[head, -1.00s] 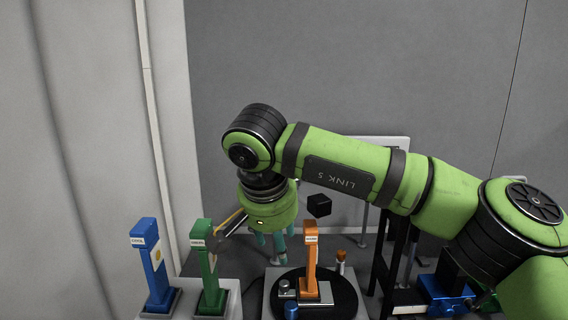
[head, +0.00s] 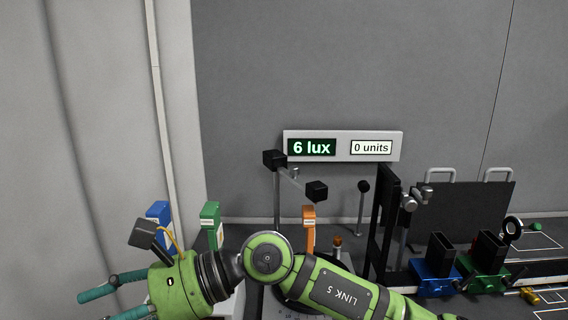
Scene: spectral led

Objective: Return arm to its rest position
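My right arm comes in from the lower right, with its green link 5 (head: 335,291) low across the front. Its wrist is bent so that my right gripper (head: 97,307) points to the left in the lower left corner. Its teal fingers are spread apart, with nothing seen between them; the lower finger is cut off by the picture's bottom edge. My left gripper is not in view.
Blue (head: 158,214), green (head: 211,222) and orange (head: 309,229) upright pieces stand behind the arm. A display panel (head: 343,146) reads 6 lux and 0 units. Blue (head: 434,280) and green (head: 487,276) mounts and a dark panel (head: 466,214) stand at the right.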

